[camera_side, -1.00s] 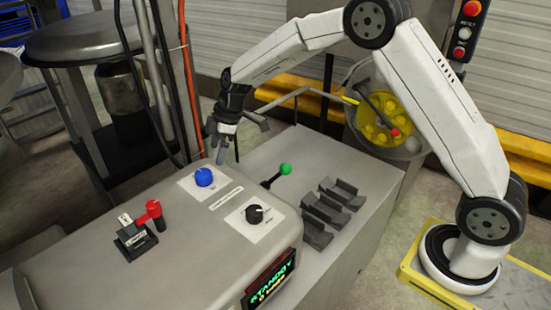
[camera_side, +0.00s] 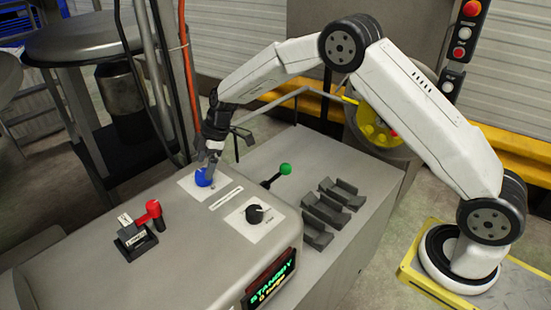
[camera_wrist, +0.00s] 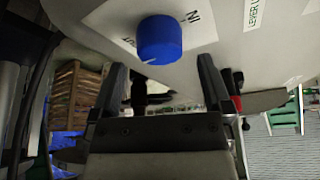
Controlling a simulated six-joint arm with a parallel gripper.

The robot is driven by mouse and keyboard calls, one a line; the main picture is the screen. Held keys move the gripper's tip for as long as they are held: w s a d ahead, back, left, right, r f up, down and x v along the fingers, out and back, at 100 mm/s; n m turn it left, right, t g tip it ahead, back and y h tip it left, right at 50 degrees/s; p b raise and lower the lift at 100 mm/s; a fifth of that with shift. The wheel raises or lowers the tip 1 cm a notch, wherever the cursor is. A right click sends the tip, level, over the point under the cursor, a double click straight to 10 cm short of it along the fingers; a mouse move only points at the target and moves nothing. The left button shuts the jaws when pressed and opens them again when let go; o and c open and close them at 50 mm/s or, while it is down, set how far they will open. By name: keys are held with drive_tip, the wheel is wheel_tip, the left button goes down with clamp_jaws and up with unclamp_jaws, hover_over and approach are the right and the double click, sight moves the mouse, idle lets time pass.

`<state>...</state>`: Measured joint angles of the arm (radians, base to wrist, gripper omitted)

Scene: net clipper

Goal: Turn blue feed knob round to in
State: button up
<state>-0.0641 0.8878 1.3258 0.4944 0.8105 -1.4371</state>
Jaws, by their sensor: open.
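The blue feed knob (camera_side: 203,177) sits on a white label plate (camera_side: 188,186) on the grey machine top. My gripper (camera_side: 211,168) is right at the knob in the side view, its fingers pointing down and partly covering it. In the wrist view the knob (camera_wrist: 160,39) shows beyond and between the two spread fingers of my gripper (camera_wrist: 163,80), with no finger seen touching it. The wrist view shows "IN" on the label to the right of the knob and partly hidden lettering to its left. A white pointer mark shows at the knob's lower edge.
A black knob (camera_side: 254,214) on its own plate, a green-tipped lever (camera_side: 285,169) and a red-knobbed lever (camera_side: 153,208) stand nearby on the machine. A lit display (camera_side: 270,281) is on the front. Black cradles (camera_side: 328,211) lie to the right.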

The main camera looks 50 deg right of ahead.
sight(203, 172)
drive_tip(key=shift+x, duration=1.65)
drive_tip(key=c, duration=1.2)
drive_tip(key=shift+c, duration=0.2)
